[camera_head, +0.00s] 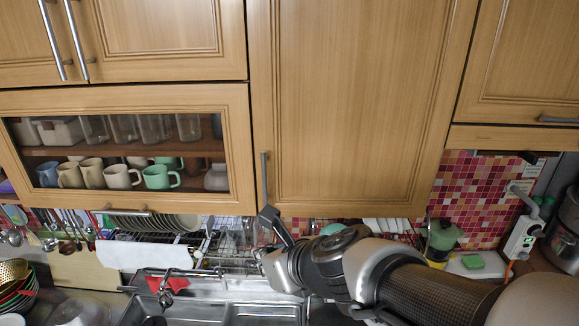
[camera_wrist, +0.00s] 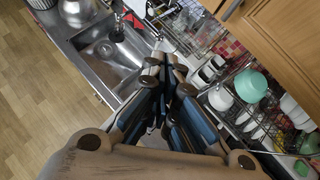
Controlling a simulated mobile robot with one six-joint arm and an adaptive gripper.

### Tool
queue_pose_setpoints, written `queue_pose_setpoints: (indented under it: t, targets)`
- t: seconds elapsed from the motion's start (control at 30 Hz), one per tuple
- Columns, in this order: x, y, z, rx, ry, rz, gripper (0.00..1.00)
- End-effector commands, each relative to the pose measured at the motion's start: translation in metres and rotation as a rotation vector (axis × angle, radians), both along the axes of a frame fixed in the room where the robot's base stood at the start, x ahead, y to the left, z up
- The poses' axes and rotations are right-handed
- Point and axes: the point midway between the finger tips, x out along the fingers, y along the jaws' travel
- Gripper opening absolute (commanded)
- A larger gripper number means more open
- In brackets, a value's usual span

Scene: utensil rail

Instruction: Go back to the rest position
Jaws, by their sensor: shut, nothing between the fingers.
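My gripper (camera_wrist: 166,64) is shut and empty in the wrist view, its fingers pointing up the picture over the counter between the sink and the dish rack. In the head view my arm comes in from the lower right and its end is in front of the dish rack, below the tall cabinet door. Several utensils (camera_head: 70,228) hang at the far left under the glass-fronted cabinet, away from my arm.
The metal sink (camera_head: 255,313) is below my arm's end; it also shows in the wrist view (camera_wrist: 108,52). A dish rack (camera_wrist: 245,122) with bowls and plates stands right of my fingers. Wooden cabinets (camera_head: 350,100) hang above. A green-lidded jar (camera_head: 441,238) stands at right.

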Motion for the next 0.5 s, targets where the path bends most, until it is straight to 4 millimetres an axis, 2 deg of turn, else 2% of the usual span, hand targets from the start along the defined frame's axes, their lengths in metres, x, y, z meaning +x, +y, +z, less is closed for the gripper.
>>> queue_pose_setpoints:
  t: [0.17, 0.27, 0.5]
  targets:
    - [-0.010, -0.006, -0.023, -0.098, -0.072, 0.117, 0.00]
    - [-0.024, -0.014, -0.051, -0.236, -0.166, 0.275, 0.00]
    - [-0.069, -0.047, -0.133, -0.653, -0.394, 0.736, 0.00]
